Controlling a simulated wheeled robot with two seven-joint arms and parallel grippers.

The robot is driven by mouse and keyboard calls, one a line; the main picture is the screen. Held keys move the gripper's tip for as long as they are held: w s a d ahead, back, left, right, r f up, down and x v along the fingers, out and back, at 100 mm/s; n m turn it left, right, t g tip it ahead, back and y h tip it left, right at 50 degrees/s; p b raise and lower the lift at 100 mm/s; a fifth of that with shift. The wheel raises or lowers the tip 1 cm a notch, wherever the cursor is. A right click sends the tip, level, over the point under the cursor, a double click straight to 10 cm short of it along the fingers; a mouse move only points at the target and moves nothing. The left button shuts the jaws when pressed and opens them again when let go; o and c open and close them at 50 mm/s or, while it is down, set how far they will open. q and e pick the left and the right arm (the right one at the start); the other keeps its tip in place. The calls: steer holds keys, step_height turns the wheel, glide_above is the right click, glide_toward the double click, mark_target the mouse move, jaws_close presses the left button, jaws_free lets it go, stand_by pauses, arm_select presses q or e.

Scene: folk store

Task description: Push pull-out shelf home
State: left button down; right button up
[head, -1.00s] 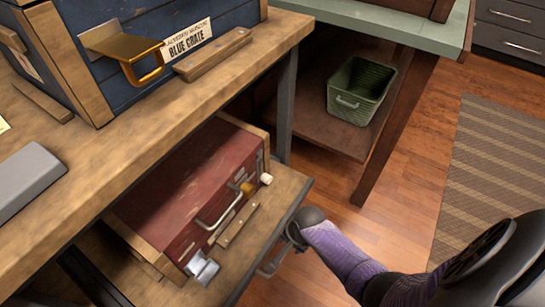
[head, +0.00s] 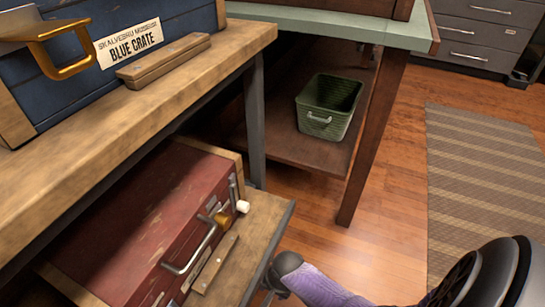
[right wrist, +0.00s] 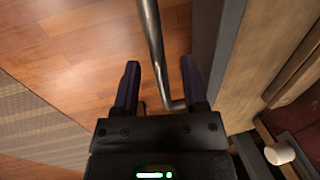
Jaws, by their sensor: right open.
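The pull-out shelf (head: 258,235) is a wooden board with a dark grey front edge, standing out below the table top in the head view. A red case (head: 140,230) sits on it. My right gripper (head: 272,290) is at the shelf's front edge, low in the head view and partly cut off. In the right wrist view my right gripper (right wrist: 160,78) is open, its two dark fingers on either side of a bent metal handle bar (right wrist: 153,40). The shelf's grey front (right wrist: 218,50) is just right of the fingers. My left gripper is out of view.
A blue crate (head: 85,85) stands on the wooden table top (head: 150,95) above the shelf. A grey table leg (head: 256,125) is beside the shelf. A green basket (head: 318,125) sits on a low brown shelf. Open wood floor and a striped mat (head: 480,180) lie right.

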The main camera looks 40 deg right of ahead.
steer(key=shift+c, duration=0.2)
jaws_close()
stand_by(1.1)
